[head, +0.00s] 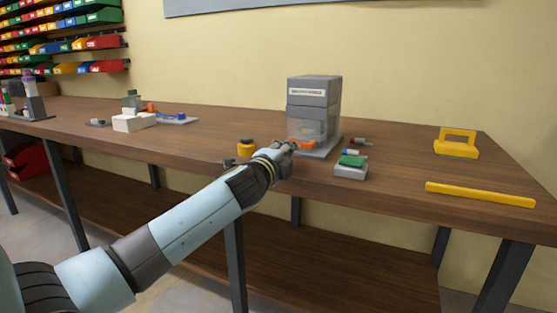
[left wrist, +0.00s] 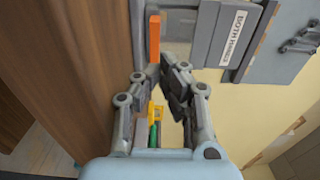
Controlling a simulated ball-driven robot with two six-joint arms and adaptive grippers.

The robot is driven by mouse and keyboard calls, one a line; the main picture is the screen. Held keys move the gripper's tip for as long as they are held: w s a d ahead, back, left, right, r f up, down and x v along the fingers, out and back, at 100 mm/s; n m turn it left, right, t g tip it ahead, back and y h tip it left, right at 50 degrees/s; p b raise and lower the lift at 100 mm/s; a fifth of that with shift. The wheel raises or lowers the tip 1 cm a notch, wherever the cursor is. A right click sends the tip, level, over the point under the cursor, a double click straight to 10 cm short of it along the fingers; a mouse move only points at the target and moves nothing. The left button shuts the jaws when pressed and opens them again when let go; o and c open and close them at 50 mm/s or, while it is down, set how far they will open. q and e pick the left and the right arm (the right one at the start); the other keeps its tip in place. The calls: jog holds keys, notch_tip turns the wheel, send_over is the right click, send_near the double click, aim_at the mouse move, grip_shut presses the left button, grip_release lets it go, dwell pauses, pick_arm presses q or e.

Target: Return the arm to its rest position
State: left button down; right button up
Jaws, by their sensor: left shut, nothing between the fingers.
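My left arm reaches in from the lower left in the head view. Its gripper (head: 284,149) is at the table's front edge, in front of the grey machine (head: 314,92) with a white label. The gripper is shut and empty. In the left wrist view the fingers (left wrist: 158,78) are just short of an orange part (left wrist: 154,38) at the machine. That orange part (head: 302,144) also shows just beyond the gripper in the head view; whether they touch is unclear. My right gripper is not in view.
A white box (head: 133,121) stands further left. Colored bins hang on the wall.

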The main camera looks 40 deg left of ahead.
pick_arm(q)
jog(key=s+d+f+n+g, duration=0.2)
jog(key=s+f+n+g, duration=0.15)
jog(key=s, duration=0.35)
jog(key=s+d+f+n+g+y, duration=0.1)
jog(key=s+f+n+g, duration=0.2)
jog(key=s, duration=0.5)
jog(key=s+d+f+n+g, duration=0.1)
jog(key=s+d+f+n, duration=0.2)
jog(key=s, duration=0.4)
jog(key=s+d+f+n+g+h, duration=0.2)
jog(key=s+d+g, duration=0.2)
jog(key=s, duration=0.6)
jog(key=s+d+f+n+g+h, duration=0.2)
jog(key=s+d+f+n+g, duration=0.15)
jog(key=s, duration=0.65)
notch_tip(320, 180, down, 22)
jog(key=s+a+g+p, duration=0.1)
jog(key=s+a, duration=0.1)
jog(key=s+a+f+g+p, duration=0.1)
jog(key=s+f, duration=1.5)
jog(key=s, duration=0.3)
jog(key=shift+s+a, duration=0.15)
jog(key=shift+s, duration=0.25)
